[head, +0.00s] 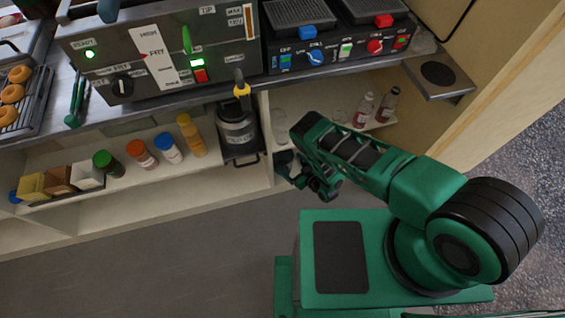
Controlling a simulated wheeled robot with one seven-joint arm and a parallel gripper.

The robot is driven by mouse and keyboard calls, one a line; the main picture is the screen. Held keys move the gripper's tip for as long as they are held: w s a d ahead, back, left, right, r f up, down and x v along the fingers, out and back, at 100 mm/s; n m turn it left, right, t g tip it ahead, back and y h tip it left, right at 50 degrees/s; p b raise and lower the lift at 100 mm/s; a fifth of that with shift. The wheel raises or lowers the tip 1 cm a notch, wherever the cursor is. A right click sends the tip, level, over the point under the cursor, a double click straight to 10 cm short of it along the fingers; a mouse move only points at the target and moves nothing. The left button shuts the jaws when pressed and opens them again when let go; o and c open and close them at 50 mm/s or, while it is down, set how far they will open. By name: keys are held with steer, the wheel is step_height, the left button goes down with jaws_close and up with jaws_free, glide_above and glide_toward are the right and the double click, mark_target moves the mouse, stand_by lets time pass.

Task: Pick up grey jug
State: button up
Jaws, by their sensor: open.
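I cannot make out a grey jug for certain. A pale grey, see-through vessel (279,117) stands on the lower shelf just left of my arm, and I cannot tell if it is the jug. Another small clear vessel (339,116) stands right of it, partly behind my arm. My gripper (286,168) is at the front of the shelf, below the pale vessel and apart from it, largely hidden by my green wrist. It is open, and I see nothing held in it.
A dark metal pot (237,132) with a yellow-handled tool stands left of my gripper. Sauce bottles (191,135) and coloured boxes (60,180) line the left shelf. Two small bottles (363,109) stand right. The fryer (160,50) is on the counter above. The floor (160,260) is clear.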

mark_target(288, 160)
steer(key=shift+x, duration=2.65)
steer(key=shift+d+f, duration=0.1)
steer(key=shift+d, duration=0.05)
steer(key=c, duration=1.1)
steer(key=shift+c, duration=0.2)
